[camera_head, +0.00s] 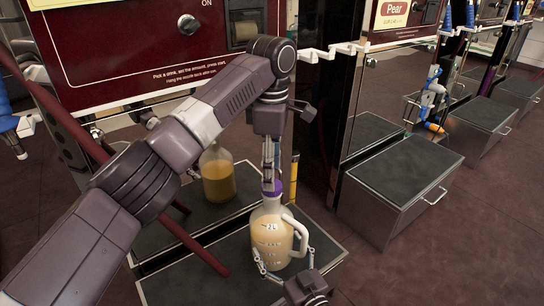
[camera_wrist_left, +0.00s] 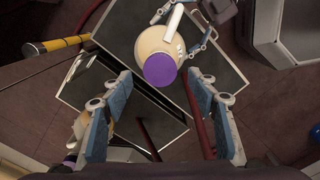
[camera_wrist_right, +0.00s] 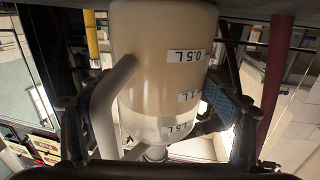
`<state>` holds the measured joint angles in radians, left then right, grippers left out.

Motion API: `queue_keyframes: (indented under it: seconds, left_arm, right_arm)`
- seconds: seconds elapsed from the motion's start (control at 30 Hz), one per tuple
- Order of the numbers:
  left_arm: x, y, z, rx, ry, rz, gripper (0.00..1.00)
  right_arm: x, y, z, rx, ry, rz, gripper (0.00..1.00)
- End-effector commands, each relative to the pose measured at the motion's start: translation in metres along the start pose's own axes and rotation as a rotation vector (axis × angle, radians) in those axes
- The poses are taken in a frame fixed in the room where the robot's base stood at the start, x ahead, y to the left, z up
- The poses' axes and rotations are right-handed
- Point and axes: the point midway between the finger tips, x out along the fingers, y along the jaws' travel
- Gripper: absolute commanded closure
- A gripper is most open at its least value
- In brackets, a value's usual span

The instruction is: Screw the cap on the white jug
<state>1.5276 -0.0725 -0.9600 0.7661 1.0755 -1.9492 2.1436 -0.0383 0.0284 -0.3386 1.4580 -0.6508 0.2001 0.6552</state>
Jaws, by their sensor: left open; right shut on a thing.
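The white jug (camera_head: 270,232) is a clear bottle with a white handle, largely full of beige liquid, and stands upright on a dark platform. A purple cap (camera_head: 271,187) sits at the top of its neck; the cap also shows in the left wrist view (camera_wrist_left: 160,69). Whether its thread is engaged cannot be told. My left gripper (camera_wrist_left: 155,95) is open, pointing down above the cap, which appears between and beyond its fingers. My right gripper (camera_head: 284,264) is shut on the jug's body from the front. The jug fills the right wrist view (camera_wrist_right: 163,70), upside down.
A second jug (camera_head: 217,178) with amber liquid stands behind on the dark platform (camera_head: 195,225), by the dark red machine (camera_head: 150,50). A red hose (camera_head: 172,222) crosses the platform. A yellow post (camera_head: 294,178) is close behind the jug. A metal box (camera_head: 403,180) stands right.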

Motion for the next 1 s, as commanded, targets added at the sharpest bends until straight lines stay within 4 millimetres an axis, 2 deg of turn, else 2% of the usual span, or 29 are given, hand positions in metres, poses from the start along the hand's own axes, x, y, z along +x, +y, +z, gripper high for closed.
queue_keyframes:
  seconds: [0.1, 0.23, 0.63, 1.0]
  left_arm:
    - [0.018, 0.0, -0.001, 0.0, 0.0, -0.002, 0.46]
    - [0.029, 0.0, 0.0, 0.001, -0.001, 0.001, 0.46]
    - [0.035, 0.0, 0.0, 0.001, 0.0, 0.0, 0.47]
    - [0.035, 0.0, 0.0, 0.001, -0.001, 0.0, 0.88]
  right_arm:
    - [0.001, -0.002, -0.001, 0.002, 0.003, -0.003, 0.85]
    - [0.001, -0.002, -0.001, 0.002, 0.003, -0.003, 0.85]
    - [0.001, -0.002, -0.001, 0.002, 0.003, -0.003, 0.85]
    - [0.001, -0.002, -0.001, 0.002, 0.003, -0.003, 0.85]
